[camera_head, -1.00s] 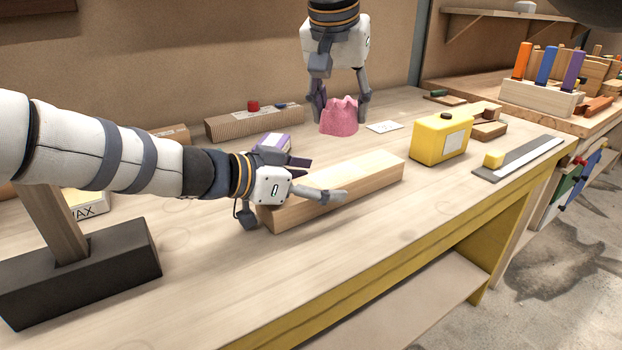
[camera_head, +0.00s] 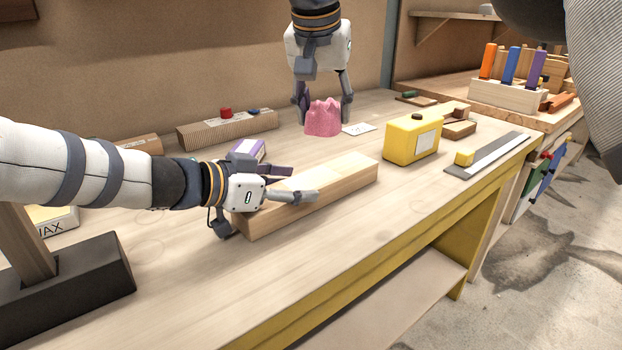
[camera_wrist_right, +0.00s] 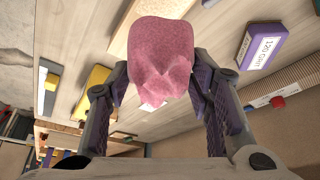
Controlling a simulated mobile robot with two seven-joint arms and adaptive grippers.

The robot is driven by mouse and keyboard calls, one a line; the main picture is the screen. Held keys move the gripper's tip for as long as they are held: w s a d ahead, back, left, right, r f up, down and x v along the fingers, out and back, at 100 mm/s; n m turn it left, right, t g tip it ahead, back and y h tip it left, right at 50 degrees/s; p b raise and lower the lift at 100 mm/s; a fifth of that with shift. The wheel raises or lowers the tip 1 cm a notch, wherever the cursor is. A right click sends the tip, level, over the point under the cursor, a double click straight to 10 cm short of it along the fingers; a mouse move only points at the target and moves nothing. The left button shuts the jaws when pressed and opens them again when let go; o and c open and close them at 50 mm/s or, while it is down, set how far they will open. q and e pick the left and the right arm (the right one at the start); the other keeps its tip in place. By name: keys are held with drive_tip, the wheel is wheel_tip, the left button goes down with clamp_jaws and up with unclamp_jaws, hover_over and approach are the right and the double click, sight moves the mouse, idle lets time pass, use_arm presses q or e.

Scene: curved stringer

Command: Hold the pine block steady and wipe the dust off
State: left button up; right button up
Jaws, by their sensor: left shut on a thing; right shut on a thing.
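The pine block (camera_head: 335,183) is a long pale wooden bar lying on the workbench in the head view. My left gripper (camera_head: 270,208) is shut on the pine block at its left end, with a finger across it. A crumpled pink cloth (camera_head: 323,117) hangs between the fingers of my right gripper (camera_head: 324,104), beyond the block and apart from it. In the right wrist view the pink cloth (camera_wrist_right: 160,55) fills the space between the two purple-padded fingers and hides part of the bench. I cannot make out dust on the block.
Behind the block stand a purple box (camera_head: 248,150) and a ribbed block (camera_head: 228,130) with a red knob. To the right are a yellow case (camera_head: 411,140) and a ruler-like strip (camera_head: 490,154). A dark-based wooden post (camera_head: 70,285) stands front left.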

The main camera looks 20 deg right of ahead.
drive_tip(key=shift+f, duration=3.75)
drive_tip(key=shift+f, duration=0.75)
drive_tip(key=shift+a, duration=0.1)
drive_tip(key=shift+s+a, duration=0.3)
drive_tip(key=shift+a, duration=0.4)
drive_tip(key=shift+s+a, duration=0.3)
drive_tip(key=shift+a, duration=0.4)
drive_tip(key=shift+w+d+r, duration=0.1)
drive_tip(key=shift+w+d, duration=0.2)
drive_tip(key=shift+d, duration=0.45)
drive_tip(key=shift+w+d+r, duration=0.1)
drive_tip(key=shift+w+d, duration=0.2)
drive_tip(key=shift+d, duration=0.4)
